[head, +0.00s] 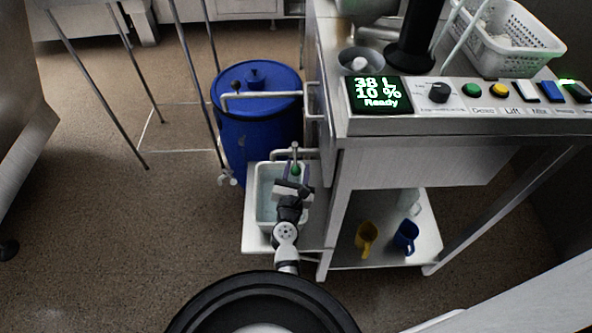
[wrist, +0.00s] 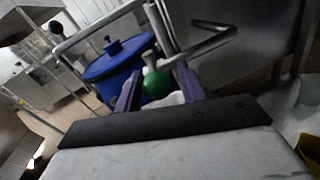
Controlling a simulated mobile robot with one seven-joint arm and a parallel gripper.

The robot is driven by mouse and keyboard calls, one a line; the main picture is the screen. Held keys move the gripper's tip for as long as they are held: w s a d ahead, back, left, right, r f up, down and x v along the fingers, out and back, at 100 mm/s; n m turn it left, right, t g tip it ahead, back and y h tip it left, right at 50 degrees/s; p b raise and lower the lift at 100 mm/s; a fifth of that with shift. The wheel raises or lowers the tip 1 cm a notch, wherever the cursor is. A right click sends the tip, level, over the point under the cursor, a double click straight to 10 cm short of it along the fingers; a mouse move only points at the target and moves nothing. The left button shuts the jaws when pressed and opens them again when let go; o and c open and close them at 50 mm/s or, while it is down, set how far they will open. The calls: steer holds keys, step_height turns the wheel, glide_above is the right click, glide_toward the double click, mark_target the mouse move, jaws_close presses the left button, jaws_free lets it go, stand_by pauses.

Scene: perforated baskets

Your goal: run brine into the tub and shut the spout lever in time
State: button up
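The white tub (head: 262,207) stands on a low shelf at the left side of the steel cabinet, partly covered by my arm. Its inside looks pale bluish; I cannot tell the liquid level. The bent metal spout (head: 283,153) comes out of the cabinet above the tub and also shows in the wrist view (wrist: 205,45). The lever's green knob (head: 296,170) is close to the spout. My gripper (head: 293,178) is open at the lever. In the wrist view the green knob (wrist: 155,86) appears between the two purple fingers, with gaps beside it.
A blue lidded barrel (head: 258,112) stands behind the tub. The panel display (head: 379,95) reads 38 L, 10 %, Ready, beside a dial and several buttons. A perforated basket (head: 510,45) sits on top.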

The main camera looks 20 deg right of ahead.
steer(key=shift+o, duration=0.8)
step_height(320, 180, up, 20)
steer(key=p, duration=1.2)
steer(key=shift+p, duration=0.35)
